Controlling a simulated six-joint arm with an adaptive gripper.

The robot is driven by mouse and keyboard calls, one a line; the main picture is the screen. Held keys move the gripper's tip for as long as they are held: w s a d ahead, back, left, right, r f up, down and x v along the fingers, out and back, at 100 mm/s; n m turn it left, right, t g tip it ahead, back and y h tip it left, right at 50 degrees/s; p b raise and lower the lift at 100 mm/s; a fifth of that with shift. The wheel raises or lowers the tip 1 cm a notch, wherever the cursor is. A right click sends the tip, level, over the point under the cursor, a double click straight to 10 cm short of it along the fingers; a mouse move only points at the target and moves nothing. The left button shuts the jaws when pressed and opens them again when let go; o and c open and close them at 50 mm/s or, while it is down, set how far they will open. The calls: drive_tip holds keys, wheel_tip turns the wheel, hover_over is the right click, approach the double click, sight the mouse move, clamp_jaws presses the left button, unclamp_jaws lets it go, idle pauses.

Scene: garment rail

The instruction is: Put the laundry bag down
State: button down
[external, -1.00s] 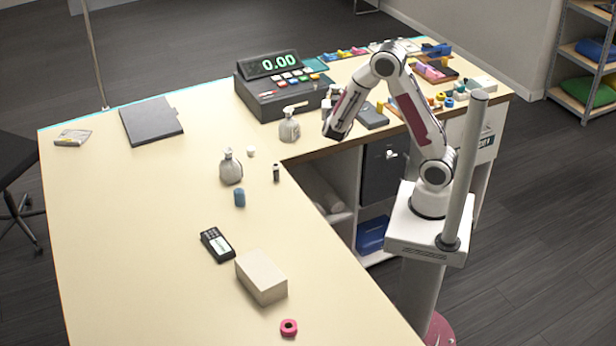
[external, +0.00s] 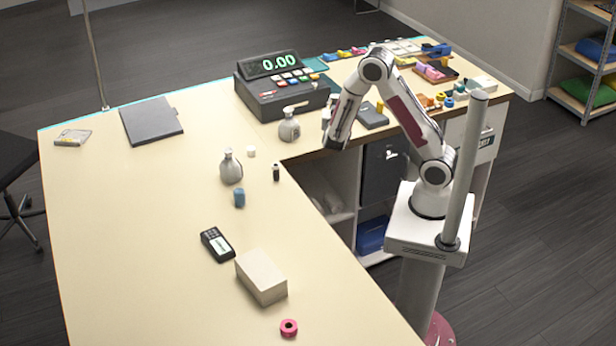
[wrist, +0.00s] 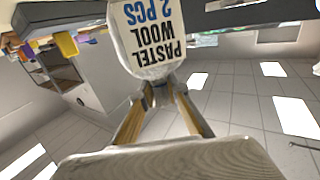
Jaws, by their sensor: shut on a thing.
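My gripper (external: 335,141) hangs at the counter's inner edge in the external view, pointing down. In the wrist view its two fingers (wrist: 160,86) reach up to a white tag or bag (wrist: 152,38), printed "PASTEL WOOL 2 PCS" and upside down there. The fingers are shut on this white thing, which I take for the laundry bag. Only its printed part shows at the top of the wrist view; the rest is cut off or hidden. I cannot make the bag out clearly in the external view.
The cash register (external: 281,95) and a grey dispenser bottle (external: 289,127) stand left of my gripper. Another bottle (external: 231,170), a card terminal (external: 217,244), a beige box (external: 261,277) and a pink tape roll (external: 289,328) are on the counter (external: 130,240). Its left part is largely clear.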

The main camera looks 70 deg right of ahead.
drive_tip(key=shift+f, duration=1.5)
drive_tip(key=shift+f, duration=0.15)
drive_tip(key=c, duration=2)
unclamp_jaws()
drive_tip(key=shift+a, duration=0.1)
drive_tip(key=shift+v, duration=5.9)
